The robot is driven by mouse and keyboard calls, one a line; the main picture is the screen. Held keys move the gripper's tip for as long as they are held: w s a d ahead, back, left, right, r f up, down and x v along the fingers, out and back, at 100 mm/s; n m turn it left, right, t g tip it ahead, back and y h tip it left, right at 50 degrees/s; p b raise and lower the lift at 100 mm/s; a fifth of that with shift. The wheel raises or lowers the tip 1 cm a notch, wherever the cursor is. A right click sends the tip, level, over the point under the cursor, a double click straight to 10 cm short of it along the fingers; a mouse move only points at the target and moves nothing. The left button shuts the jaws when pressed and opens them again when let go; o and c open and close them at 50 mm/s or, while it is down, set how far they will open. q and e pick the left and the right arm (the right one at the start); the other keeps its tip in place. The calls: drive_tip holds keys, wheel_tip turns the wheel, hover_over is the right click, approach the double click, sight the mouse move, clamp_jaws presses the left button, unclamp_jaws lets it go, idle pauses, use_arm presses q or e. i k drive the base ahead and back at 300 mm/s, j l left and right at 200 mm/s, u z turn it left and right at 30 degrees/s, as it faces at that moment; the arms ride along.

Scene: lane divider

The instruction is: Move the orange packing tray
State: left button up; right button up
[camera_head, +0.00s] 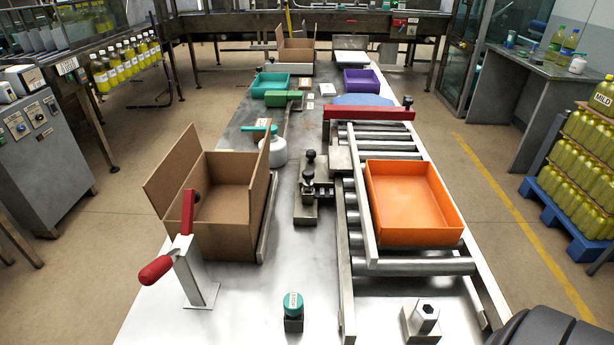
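The orange packing tray (460,236) is an open, empty rectangular box at the right of the table. It rests on a roller conveyor (425,266). A metal rail (362,215), the lane divider, runs along its left side; I cannot tell whether they touch. Neither of my grippers shows in the head view. A dark rounded part at the bottom right corner may be mine.
A red bar (370,113) crosses the rollers behind the tray. An open cardboard box (225,222), a red-handled lever (172,259) and a black clamp (310,190) stand left. A teal-capped button (293,305) and hex-nut block (424,318) are in front.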

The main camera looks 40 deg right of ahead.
sight(409, 205)
drive_tip(key=z, duration=1.9)
drive_tip(key=l+u, duration=0.7)
drive_tip(key=l, duration=0.25)
drive_tip(key=k+l+u, duration=0.1)
drive_tip(key=l+u, duration=0.2)
drive_tip(key=l, duration=0.15)
drive_tip(key=k+l+u, duration=0.15)
drive_tip(key=l+u, duration=0.2)
drive_tip(key=k+l+u, duration=0.2)
drive_tip(key=l+u, duration=0.15)
drive_tip(key=l, duration=0.15)
